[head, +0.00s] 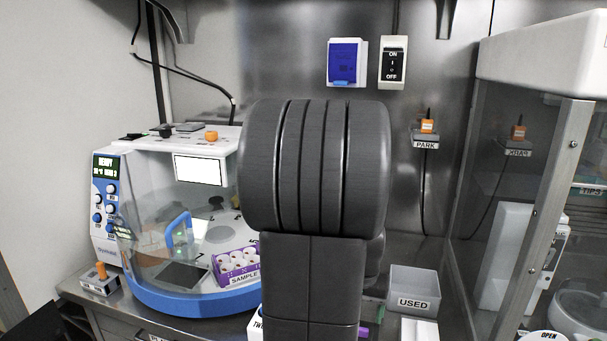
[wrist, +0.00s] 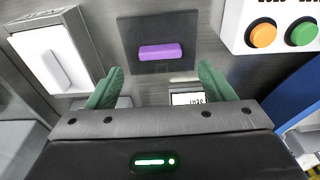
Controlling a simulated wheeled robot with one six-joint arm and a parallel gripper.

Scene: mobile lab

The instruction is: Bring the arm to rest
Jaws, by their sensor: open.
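My arm stands upright in the middle of the head view and hides much of the bench behind it. My gripper (wrist: 155,88) shows in the wrist view with two green fingers spread wide apart. Nothing is between the fingers. A purple bar (wrist: 160,52) lies on a dark square pad beyond the fingertips, apart from them. In the head view the gripper's fingers are hidden behind my arm.
A grey USED bin (head: 414,288) stands right of my arm. A glass-sided cabinet (head: 535,180) bounds the right. PARK holder (head: 426,137) is on the wall.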

